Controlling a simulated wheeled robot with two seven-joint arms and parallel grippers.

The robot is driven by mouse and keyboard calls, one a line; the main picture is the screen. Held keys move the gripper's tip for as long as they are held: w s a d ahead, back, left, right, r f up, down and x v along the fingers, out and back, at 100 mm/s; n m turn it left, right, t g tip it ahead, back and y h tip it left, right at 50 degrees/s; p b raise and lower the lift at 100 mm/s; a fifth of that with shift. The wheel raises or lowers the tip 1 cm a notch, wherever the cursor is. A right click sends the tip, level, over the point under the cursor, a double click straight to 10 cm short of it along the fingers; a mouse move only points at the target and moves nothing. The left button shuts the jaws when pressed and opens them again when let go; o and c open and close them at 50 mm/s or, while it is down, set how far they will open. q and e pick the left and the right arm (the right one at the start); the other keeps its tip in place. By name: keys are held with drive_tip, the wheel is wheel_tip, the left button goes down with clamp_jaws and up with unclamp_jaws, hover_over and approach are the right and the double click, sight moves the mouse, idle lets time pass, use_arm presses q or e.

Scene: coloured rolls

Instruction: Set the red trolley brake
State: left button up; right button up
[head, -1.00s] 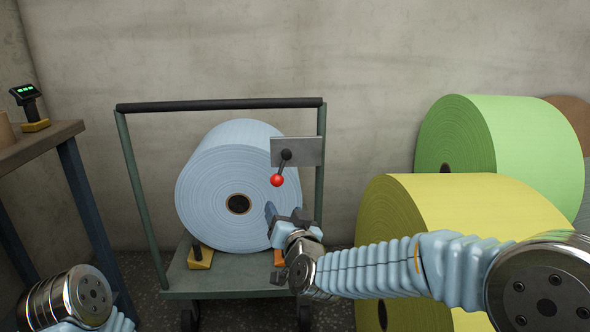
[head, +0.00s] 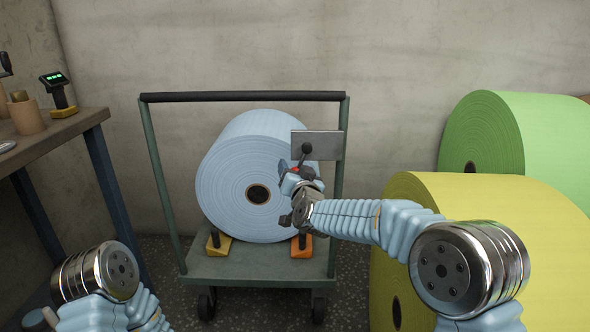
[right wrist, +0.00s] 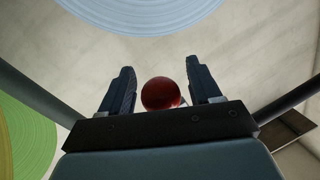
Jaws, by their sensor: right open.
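The trolley (head: 258,264) stands against the wall with a light-blue roll (head: 238,184) on its deck. A grey plate (head: 330,145) on its right post carries a dark lever (head: 304,152). The lever hangs down and slightly left and ends in a red knob (head: 296,170), mostly hidden by my right gripper (head: 292,181). In the right wrist view the red knob (right wrist: 161,94) sits between the two open fingers (right wrist: 160,72), with gaps visible beside it. My left gripper is out of view; only part of my left arm shows at bottom left.
Yellow (head: 480,205) and green (head: 545,135) rolls stand at the right, close to my right arm. Orange-yellow chocks (head: 302,247) sit at the blue roll's foot. A workbench (head: 60,133) with a small green-lit device (head: 55,80) stands at the left.

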drive_tip(key=shift+w, duration=0.1)
clamp_jaws()
idle(0.3)
drive_tip(key=shift+a, duration=0.1)
drive_tip(key=a+r+m+t+h+b, duration=0.1)
drive_tip(key=a+r+m+b, duration=0.1)
drive_tip(key=m, duration=0.5)
drive_tip(key=a+r+m+t+h+b, duration=0.1)
drive_tip(key=a+r+m+b, duration=0.1)
drive_tip(key=r+m+b, duration=0.3)
drive_tip(key=shift+a+r+m+t+b, duration=0.25)
drive_tip(key=shift+m+b, duration=0.3)
drive_tip(key=shift+m, duration=1.15)
